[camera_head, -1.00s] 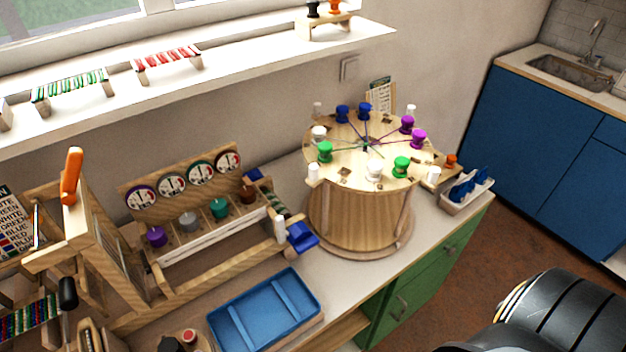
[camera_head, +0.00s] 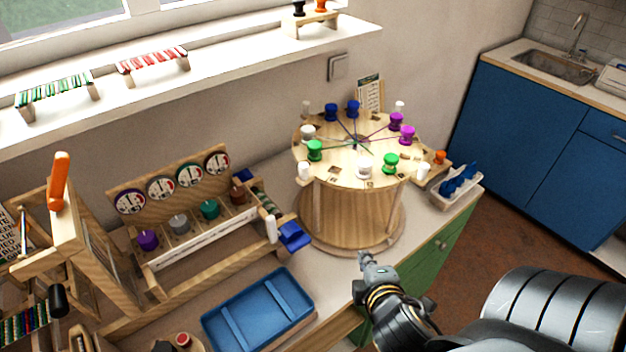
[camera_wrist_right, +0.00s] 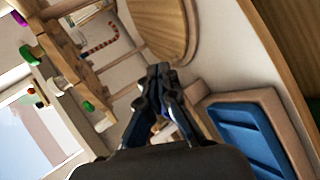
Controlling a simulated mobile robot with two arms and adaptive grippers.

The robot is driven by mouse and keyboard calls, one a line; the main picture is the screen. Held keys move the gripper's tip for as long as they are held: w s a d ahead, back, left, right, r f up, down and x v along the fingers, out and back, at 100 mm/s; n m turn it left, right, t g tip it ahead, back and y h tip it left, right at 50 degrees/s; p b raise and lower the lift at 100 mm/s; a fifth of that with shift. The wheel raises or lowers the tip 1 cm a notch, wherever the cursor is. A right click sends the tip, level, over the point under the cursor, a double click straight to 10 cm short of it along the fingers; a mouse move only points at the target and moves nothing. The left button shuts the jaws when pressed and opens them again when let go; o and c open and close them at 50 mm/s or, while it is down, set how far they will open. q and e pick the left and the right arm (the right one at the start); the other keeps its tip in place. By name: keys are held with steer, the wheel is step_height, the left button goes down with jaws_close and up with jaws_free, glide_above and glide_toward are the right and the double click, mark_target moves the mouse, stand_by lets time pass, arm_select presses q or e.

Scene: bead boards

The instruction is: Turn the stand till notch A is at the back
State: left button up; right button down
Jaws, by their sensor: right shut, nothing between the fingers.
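The stand (camera_head: 345,212) is a round wooden drum on the counter, with a pale disc top (camera_head: 335,172). Green, white, blue and purple spools sit around the disc, with threads meeting at its middle. Small dark notches show at the rim, but I cannot read which is notch A. My right gripper (camera_head: 366,258) is shut and empty, in front of the stand's base at the counter's front edge, apart from it. In the right wrist view its fingers (camera_wrist_right: 158,75) are together, with part of the stand (camera_wrist_right: 165,25) beyond. My left gripper is not in view.
A blue tray (camera_head: 208,329) lies left of my right gripper. A wooden rack with dials (camera_head: 160,165) stands left of the stand. A white bin (camera_head: 440,198) with blue items sits close on its right. The wall and a card (camera_head: 369,92) are behind.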

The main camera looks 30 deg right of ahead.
step_height(320, 180, up, 7)
steer(key=w+n+t, duration=0.1)
steer(key=n+t, duration=0.3)
steer(key=n, duration=0.5)
steer(key=n+t+y+b, duration=0.1)
steer(key=n+t+y, duration=0.3)
steer(key=n, duration=1)
glide_toward(306, 172)
steer(key=w+p, duration=0.1)
steer(key=w, duration=0.1)
steer(key=w+p, duration=0.1)
steer(key=w, duration=0.1)
steer(key=w+p, duration=0.2)
steer(key=shift+d+r, duration=0.3)
steer(key=shift+w+f, duration=0.1)
steer(key=shift+w, duration=0.4)
steer(key=shift+w+h, duration=0.2)
steer(key=shift+h, duration=0.1)
